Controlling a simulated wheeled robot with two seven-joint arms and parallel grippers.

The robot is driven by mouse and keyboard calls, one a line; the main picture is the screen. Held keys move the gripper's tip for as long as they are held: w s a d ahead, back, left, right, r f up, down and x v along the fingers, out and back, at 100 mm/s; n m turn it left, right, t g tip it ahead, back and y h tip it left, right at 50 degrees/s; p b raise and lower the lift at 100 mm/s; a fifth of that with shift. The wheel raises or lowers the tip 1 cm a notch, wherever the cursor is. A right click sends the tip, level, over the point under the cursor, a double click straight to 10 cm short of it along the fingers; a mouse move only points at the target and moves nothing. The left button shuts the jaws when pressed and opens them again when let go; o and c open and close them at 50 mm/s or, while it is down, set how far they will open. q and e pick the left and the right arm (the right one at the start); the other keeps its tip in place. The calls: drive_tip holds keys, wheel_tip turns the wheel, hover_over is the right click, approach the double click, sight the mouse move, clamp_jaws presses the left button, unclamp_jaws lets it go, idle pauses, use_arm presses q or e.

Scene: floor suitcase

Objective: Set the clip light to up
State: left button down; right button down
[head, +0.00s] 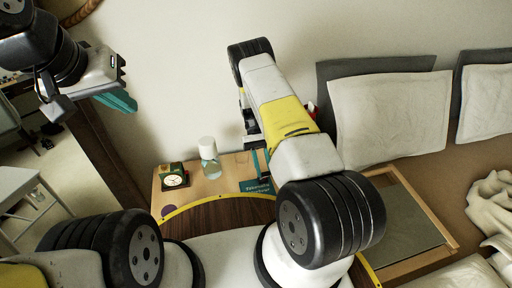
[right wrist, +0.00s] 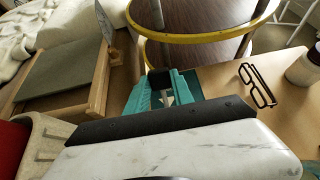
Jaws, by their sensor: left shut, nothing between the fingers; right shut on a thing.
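My right gripper (right wrist: 163,95) has teal fingers closed on a small black piece (right wrist: 160,78) with a thin grey strip rising from it. This looks like part of the clip light, but its full shape and setting are hidden. In the head view my right arm reaches over the wooden bedside table (head: 190,192), and its teal fingers show just above a teal book. A narrow dark piece (head: 265,179) stands there by the book. My left gripper (head: 120,101) is shut and empty, raised at the upper left, away from the table.
Black-framed glasses (right wrist: 258,86) show in the right wrist view. A wooden-framed tray (head: 412,222) and pillows (head: 388,118) lie to the right. The wall is close behind.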

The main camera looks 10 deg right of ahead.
drive_tip(key=shift+w, duration=0.1)
idle(0.3)
drive_tip(key=c, duration=1.1)
unclamp_jaws()
drive_tip(key=shift+r, duration=0.4)
wheel_tip(320, 180, up, 3)
drive_tip(key=shift+f, duration=0.15)
drive_tip(key=s+a, duration=0.1)
drive_tip(key=s, duration=0.4)
drive_tip(key=s+a+r, duration=0.1)
drive_tip(key=s+a, duration=0.1)
drive_tip(key=s, duration=0.3)
drive_tip(key=s+a, duration=0.2)
drive_tip(key=s, duration=0.3)
drive_tip(key=shift+a+r, duration=0.15)
drive_tip(key=shift+r, duration=0.1)
